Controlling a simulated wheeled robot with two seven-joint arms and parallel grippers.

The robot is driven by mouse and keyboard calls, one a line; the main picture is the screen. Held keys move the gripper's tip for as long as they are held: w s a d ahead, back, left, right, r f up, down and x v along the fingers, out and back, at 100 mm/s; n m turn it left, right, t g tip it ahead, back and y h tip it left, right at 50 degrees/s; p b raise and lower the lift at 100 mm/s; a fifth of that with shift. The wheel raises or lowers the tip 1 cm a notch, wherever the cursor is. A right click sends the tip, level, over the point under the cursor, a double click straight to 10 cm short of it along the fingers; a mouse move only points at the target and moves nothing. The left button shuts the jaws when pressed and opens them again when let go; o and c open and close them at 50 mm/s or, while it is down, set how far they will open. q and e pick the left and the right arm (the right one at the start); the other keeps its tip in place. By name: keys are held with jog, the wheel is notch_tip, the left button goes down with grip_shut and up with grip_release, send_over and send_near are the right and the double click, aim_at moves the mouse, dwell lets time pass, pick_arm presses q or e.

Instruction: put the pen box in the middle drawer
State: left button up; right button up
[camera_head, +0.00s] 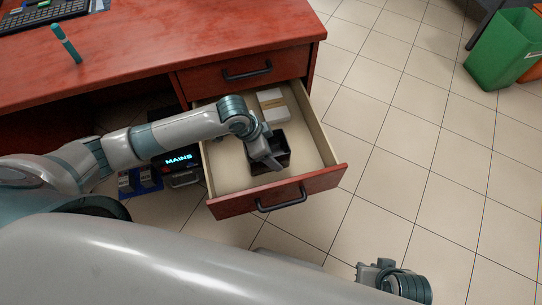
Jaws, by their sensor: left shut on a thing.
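The pen box (284,142) is a small dark open-topped box inside the open drawer (222,172) of the red desk. My left gripper (275,160) reaches down into the drawer and is shut on the pen box, covering part of it. Whether the box touches the drawer floor is hard to tell. The open drawer has a pale interior and a dark handle. It sits below a closed drawer (220,78). Part of my right arm's end (393,277) shows at the bottom right, away from the drawer; its jaws are not clear.
A white box with a tan band (272,104) lies at the back of the drawer. A keyboard (40,12) and a teal pen-like object (66,42) are on the desktop. A device marked MAINS (178,158) stands left of the drawer. A green bin (505,50) is far right; tiled floor is clear.

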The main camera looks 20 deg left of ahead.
pick_arm(q)
notch_tip(320, 180, down, 3)
jog(key=shift+r, duration=0.15)
jog(key=shift+f, duration=0.5)
pick_arm(e)
jog(key=shift+w+a, duration=0.35)
jog(key=shift+w, duration=0.05)
pick_arm(q)
jog(key=o, duration=1.2)
jog(key=shift+f, duration=0.15)
pick_arm(e)
jog(key=shift+s, duration=0.15)
pick_arm(q)
jog(key=shift+b, duration=0.3)
pick_arm(e)
jog(key=shift+f, duration=0.1)
